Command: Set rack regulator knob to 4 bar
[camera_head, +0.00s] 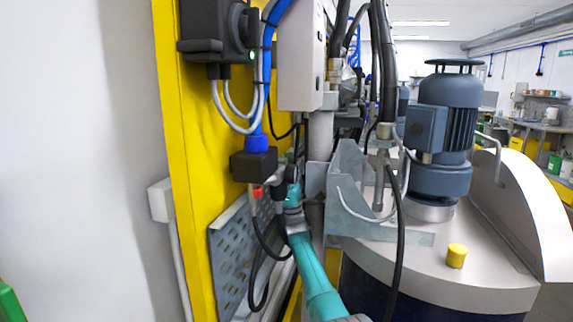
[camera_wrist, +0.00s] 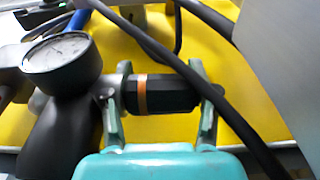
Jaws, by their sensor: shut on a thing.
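The regulator knob (camera_wrist: 172,94) is a black cylinder with an orange band, lying sideways in the wrist view. My gripper (camera_wrist: 160,72) has one finger toward each end of it and is shut on it. A round pressure gauge (camera_wrist: 62,55) with a pale dial sits left of the knob; its reading is too blurred to tell. The metal regulator body shows between gauge and knob. In the camera_head view my gripper (camera_head: 287,195) reaches in by the yellow panel, and the knob cannot be made out there.
A black cable (camera_wrist: 165,55) crosses diagonally close over the knob. The yellow panel (camera_head: 206,120) stands behind, with a black box (camera_head: 254,165) and hanging hoses near my gripper. A perforated grey plate (camera_head: 232,262) is below. A drum with a blue-grey motor (camera_head: 444,130) stands to the right.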

